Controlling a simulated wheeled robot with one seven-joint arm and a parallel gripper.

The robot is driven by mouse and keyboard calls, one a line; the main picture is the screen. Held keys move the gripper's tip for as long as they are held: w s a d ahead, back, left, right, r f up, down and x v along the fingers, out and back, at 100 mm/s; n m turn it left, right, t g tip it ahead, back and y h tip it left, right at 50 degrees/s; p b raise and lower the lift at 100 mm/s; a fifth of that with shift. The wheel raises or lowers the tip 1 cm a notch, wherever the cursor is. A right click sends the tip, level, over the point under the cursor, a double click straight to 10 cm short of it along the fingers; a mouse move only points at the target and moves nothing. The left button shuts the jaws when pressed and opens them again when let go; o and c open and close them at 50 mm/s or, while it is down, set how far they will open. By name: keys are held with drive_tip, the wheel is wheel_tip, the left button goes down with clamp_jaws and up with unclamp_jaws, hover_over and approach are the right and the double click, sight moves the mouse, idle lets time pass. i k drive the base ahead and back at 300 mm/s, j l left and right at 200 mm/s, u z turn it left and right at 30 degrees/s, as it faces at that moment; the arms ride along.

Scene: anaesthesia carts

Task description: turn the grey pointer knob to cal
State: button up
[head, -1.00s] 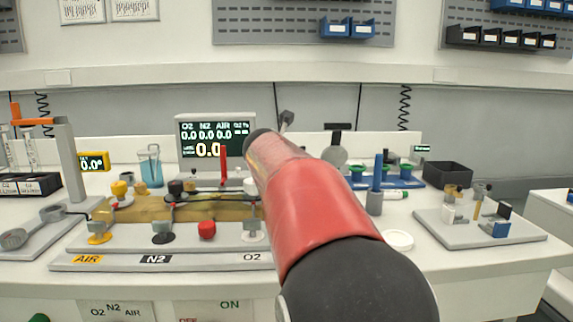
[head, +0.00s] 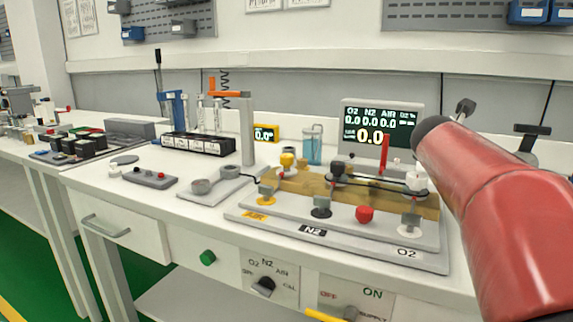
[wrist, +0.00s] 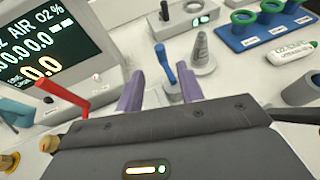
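The grey pointer knob (head: 264,287) is on the labelled front panel (head: 285,269) below the bench top, low in the head view. The panel reads O2, N2 and AIR above the knob, with CAL at its right. The knob's pointing direction is too small to tell. My gripper (wrist: 160,88) shows in the wrist view with its two fingers apart and nothing between them. It is above the bench by the gas monitor (wrist: 45,40), away from the knob. In the head view my red arm link hides the gripper.
A green button (head: 208,258) is left of the panel, and a yellow-handled supply switch (head: 325,315) is to its right. A drawer handle (head: 105,226) sticks out at the left. The gas board (head: 350,240) fills the bench above. The green floor (head: 150,280) shows at the left.

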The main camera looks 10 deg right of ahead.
sight(266, 285)
drive_tip(key=k+j, duration=0.3)
drive_tip(key=k, duration=0.15)
drive_tip(key=k+j, duration=0.35)
drive_tip(key=k, duration=0.1)
